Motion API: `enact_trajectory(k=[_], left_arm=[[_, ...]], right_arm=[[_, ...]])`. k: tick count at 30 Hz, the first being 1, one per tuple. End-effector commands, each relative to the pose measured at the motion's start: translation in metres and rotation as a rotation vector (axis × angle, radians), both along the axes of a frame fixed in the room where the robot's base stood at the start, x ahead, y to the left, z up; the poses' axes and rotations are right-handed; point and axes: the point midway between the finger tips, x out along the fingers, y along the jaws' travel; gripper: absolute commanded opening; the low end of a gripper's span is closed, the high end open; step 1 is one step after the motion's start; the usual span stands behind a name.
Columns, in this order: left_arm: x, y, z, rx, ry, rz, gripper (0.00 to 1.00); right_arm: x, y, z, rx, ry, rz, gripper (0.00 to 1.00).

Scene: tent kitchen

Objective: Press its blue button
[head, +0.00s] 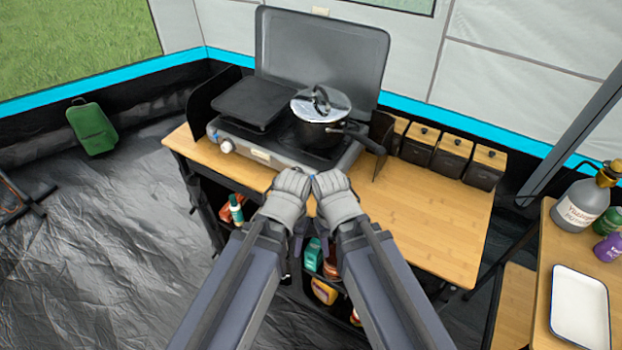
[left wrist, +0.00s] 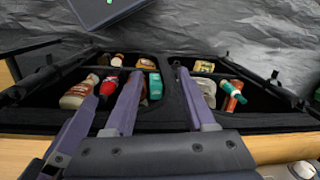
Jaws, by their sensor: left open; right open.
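A small blue speck (head: 312,178) shows between my two grippers in the head view, too small to identify. My left gripper (head: 290,188) and right gripper (head: 333,190) are side by side over the front edge of the wooden table (head: 435,220). Both are open, and nothing shows held. In the left wrist view my left gripper's (left wrist: 159,72) two purple fingers are spread above the shelf bags. The grey camp stove (head: 285,145) stands beyond the grippers, with a pale front knob (head: 227,147) and a label.
A pot (head: 320,110) with a shiny lid stands on the stove, its handle pointing right. Several wood-lidded canisters (head: 450,155) line the table's back. Bottles fill the shelf below. A side table with a white tray (head: 579,308) is at right. The table's right part is clear.

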Motion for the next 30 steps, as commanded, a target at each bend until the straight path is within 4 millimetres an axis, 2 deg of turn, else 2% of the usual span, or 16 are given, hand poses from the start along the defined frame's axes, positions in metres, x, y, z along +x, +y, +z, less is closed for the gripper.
enact_trajectory(k=[5,19,30], left_arm=[[0.0000,0.0000,0.0000,0.000,0.000,0.000,0.54],[0.0000,0.0000,0.0000,0.000,0.000,0.000,0.01],[0.0000,0.0000,0.0000,0.000,0.000,0.000,0.00]], right_arm=[[0.0000,0.0000,0.0000,0.000,0.000,0.000,0.50],[0.0000,0.0000,0.0000,0.000,0.000,0.000,0.50],[0.0000,0.0000,0.0000,0.000,0.000,0.000,0.50]])
